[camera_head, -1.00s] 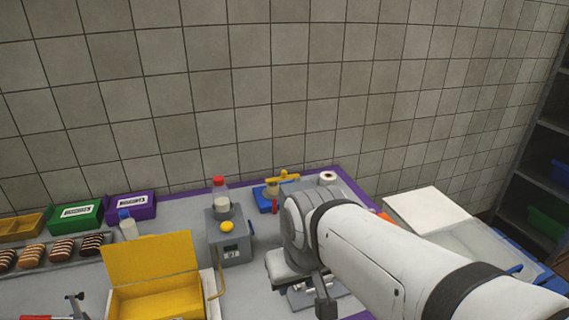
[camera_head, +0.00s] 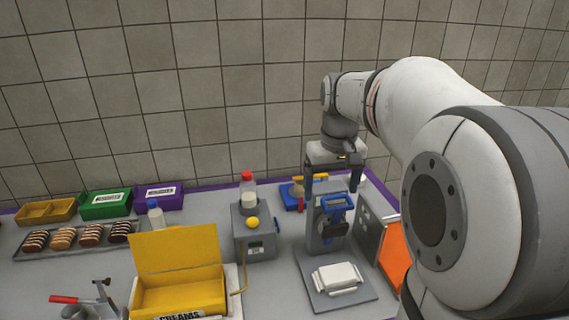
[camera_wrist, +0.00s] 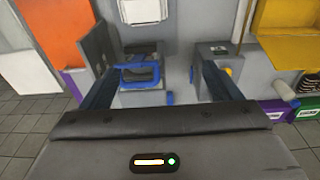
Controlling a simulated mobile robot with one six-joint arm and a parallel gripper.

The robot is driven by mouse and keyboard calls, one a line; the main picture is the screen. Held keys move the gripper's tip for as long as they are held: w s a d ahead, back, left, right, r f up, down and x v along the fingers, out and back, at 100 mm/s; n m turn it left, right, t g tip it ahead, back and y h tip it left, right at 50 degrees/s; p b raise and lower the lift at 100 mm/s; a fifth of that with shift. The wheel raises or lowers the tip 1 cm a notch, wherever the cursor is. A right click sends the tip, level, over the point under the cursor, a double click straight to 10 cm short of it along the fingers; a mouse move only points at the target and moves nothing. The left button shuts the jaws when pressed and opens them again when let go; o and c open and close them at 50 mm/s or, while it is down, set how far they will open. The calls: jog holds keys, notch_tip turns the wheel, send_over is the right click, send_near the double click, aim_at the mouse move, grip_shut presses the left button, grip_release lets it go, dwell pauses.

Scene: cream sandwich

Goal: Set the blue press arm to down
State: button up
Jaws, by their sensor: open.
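The blue press arm (camera_head: 338,203) is a looped handle at the top of a grey press (camera_head: 312,238). In the wrist view, the blue press arm (camera_wrist: 143,73) lies between my fingers, nearer the left one. My gripper (camera_head: 331,188) is open and empty, pointing down just above and behind the press head. Its two fingers stand on either side of the blue arm in the head view. My gripper (camera_wrist: 160,72) also shows in the wrist view with its fingers wide apart. I cannot tell whether a finger touches the arm.
A white block (camera_head: 337,277) lies on the press base. A grey dispenser (camera_head: 254,238) with a bottle stands left of the press, and an orange-sided box (camera_head: 395,255) is close on its right. A yellow open box (camera_head: 178,295) is at the front left.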

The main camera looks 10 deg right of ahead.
jog(key=g, duration=0.1)
send_over(335, 195)
jog(key=shift+s+a, duration=0.1)
jog(key=shift+s, duration=0.05)
jog(key=shift+f, duration=0.1)
notch_tip(335, 195, down, 8)
jog(key=shift+r, duration=0.25)
jog(key=shift+c, duration=0.3)
